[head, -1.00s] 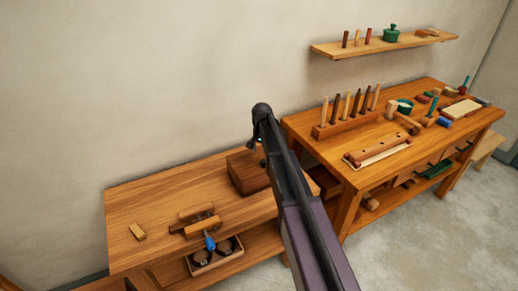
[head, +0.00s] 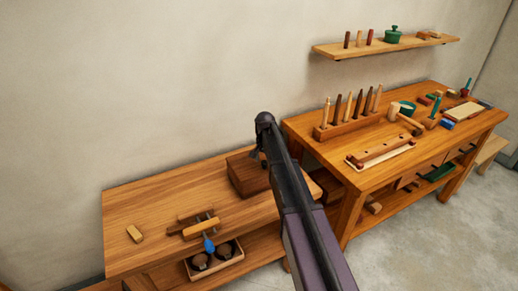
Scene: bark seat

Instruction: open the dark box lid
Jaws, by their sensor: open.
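The dark box (head: 244,176) is a dark brown wooden box at the right end of the lower bench (head: 150,205). Its lid looks closed, and its right side is hidden behind my arm. My gripper (head: 260,154) is small and dark at the upper end of my arm, by the box's upper right edge in the picture. It is open, with nothing seen between its fingers. I cannot tell whether it touches the lid.
A tray with round dark items (head: 215,262) sits below. A higher bench (head: 440,150) with a tool rack (head: 348,127) stands to the right. A shelf (head: 385,46) hangs above.

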